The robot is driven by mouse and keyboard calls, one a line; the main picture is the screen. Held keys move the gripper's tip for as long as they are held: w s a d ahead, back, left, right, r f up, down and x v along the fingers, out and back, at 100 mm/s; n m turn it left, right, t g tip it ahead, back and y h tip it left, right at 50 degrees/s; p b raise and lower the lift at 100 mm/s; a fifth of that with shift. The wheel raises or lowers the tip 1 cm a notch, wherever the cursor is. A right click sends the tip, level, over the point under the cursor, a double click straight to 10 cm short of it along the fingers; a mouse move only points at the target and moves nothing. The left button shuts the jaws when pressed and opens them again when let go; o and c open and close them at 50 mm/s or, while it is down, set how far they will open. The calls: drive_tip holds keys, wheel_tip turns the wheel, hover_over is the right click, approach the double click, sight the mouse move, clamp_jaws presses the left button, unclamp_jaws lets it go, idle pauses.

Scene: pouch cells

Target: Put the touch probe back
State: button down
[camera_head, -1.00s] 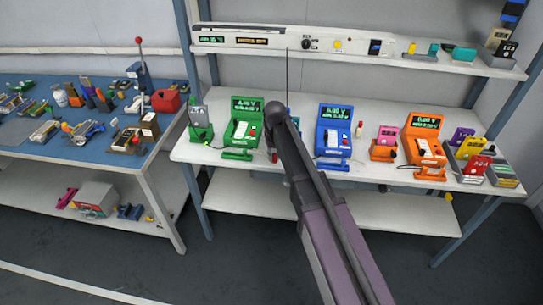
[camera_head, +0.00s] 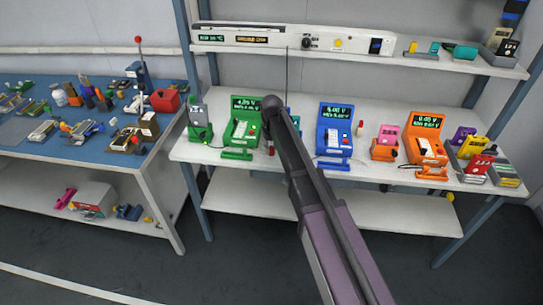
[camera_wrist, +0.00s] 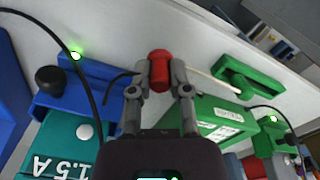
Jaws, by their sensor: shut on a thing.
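In the wrist view my gripper (camera_wrist: 159,80) is shut on a red rounded piece, which looks like the touch probe (camera_wrist: 158,66). A thin black curved line lies left of it and a thin pale rod to its right; I cannot tell if either belongs to it. The green tester (camera_wrist: 205,118) is below right of the fingers, and a small green holder (camera_wrist: 238,78) is at upper right. In the head view the green tester (camera_head: 242,129) stands just left of my arm's end. My arm hides most of the gripper there.
The blue tester (camera_head: 334,137) and orange tester (camera_head: 424,147) stand to the right on the white bench. A teal box (camera_wrist: 65,145) and blue stand (camera_wrist: 75,90) are close on the left in the wrist view. A black cable (camera_wrist: 80,62) runs past them. The upper shelf (camera_head: 455,65) overhangs behind.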

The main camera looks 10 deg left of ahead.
sight(272, 153)
drive_tip(key=shift+f+b, duration=1.05)
drive_tip(key=shift+f, duration=0.3)
drive_tip(key=shift+f, duration=0.15)
drive_tip(key=c, duration=0.6)
unclamp_jaws()
drive_tip(key=shift+r, duration=0.25)
wheel_tip(272, 153, up, 12)
drive_tip(key=p, duration=1.2)
drive_tip(key=shift+s+d+f, duration=0.1)
